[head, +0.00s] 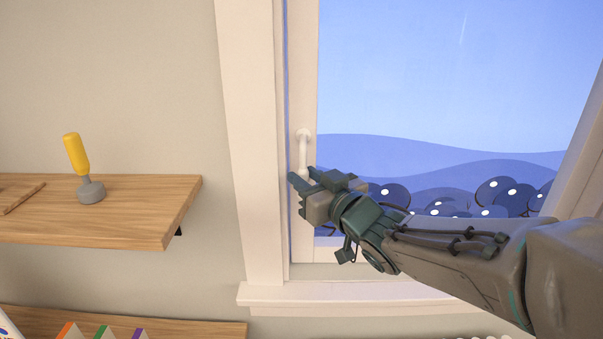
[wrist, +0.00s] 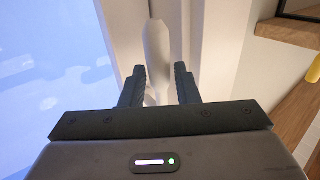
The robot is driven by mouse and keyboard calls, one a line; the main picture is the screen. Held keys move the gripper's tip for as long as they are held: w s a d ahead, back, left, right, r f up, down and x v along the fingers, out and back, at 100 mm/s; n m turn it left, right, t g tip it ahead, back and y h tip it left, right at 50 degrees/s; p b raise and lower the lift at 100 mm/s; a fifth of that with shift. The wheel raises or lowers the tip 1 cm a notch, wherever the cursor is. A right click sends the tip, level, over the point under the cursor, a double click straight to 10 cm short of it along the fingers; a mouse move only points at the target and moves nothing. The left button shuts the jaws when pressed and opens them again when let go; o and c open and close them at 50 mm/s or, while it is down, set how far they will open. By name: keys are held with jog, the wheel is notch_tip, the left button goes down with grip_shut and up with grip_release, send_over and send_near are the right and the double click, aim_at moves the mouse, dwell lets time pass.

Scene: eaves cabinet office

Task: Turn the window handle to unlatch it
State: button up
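The white window handle (head: 304,152) is mounted on the left stile of the window sash and hangs straight down. In the wrist view the handle (wrist: 156,52) runs between my two fingers, with a finger on each side. My gripper (head: 300,178) is at the handle's lower end in the head view, reaching in from the right. In the wrist view my gripper (wrist: 159,82) is open, with gaps showing beside the handle. The handle's lower tip is partly hidden by my gripper in the head view.
The white window frame (head: 255,150) and sill (head: 340,293) surround the sash. At left, a wooden shelf (head: 140,205) holds a yellow-handled tool with a grey base (head: 80,165). A lower shelf (head: 200,328) has coloured items. The wall between shelf and window is bare.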

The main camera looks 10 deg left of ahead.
jog(key=shift+w+a, duration=0.45)
jog(key=shift+a, duration=0.1)
grip_shut()
